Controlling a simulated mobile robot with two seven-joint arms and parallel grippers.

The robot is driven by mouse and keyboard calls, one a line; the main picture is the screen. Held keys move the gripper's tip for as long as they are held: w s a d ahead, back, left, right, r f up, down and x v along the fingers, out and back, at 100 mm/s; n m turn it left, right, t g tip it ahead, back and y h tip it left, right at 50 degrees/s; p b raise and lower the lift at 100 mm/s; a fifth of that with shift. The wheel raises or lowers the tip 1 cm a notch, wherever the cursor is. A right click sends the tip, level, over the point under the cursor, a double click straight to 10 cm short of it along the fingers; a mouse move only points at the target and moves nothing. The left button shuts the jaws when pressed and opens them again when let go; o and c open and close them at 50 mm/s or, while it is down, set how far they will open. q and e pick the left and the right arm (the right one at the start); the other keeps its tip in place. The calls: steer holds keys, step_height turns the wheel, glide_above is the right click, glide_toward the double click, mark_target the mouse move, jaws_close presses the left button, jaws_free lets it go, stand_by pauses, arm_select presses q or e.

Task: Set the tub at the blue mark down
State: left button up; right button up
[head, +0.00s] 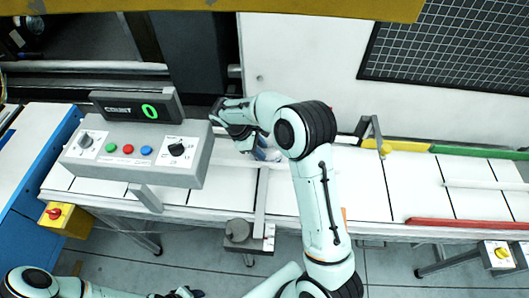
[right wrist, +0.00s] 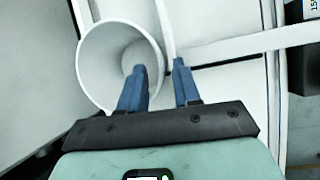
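In the right wrist view a white round tub (right wrist: 92,65) shows with its open mouth toward the camera. My right gripper (right wrist: 160,66) has its two blue fingers apart. The left finger overlaps the tub's mouth and the other is to the right of its rim, with a visible gap between them. In the head view the right gripper (head: 264,150) is low over the white conveyor, left of my arm's elbow, and the tub cannot be made out there. My left gripper (head: 184,292) shows only partly at the bottom edge, its fingers unclear. I see no blue mark on the belt.
A grey control box (head: 135,150) with a counter (head: 138,107) reading 0 stands left. The white conveyor (head: 375,190) runs across, with a thin guide bar (head: 262,190) near the gripper. A red rail (head: 455,222) and green rail (head: 470,151) lie right.

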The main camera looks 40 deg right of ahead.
steer(key=v, duration=0.8)
steer(key=shift+r, duration=0.3)
steer(key=shift+a+f, duration=0.1)
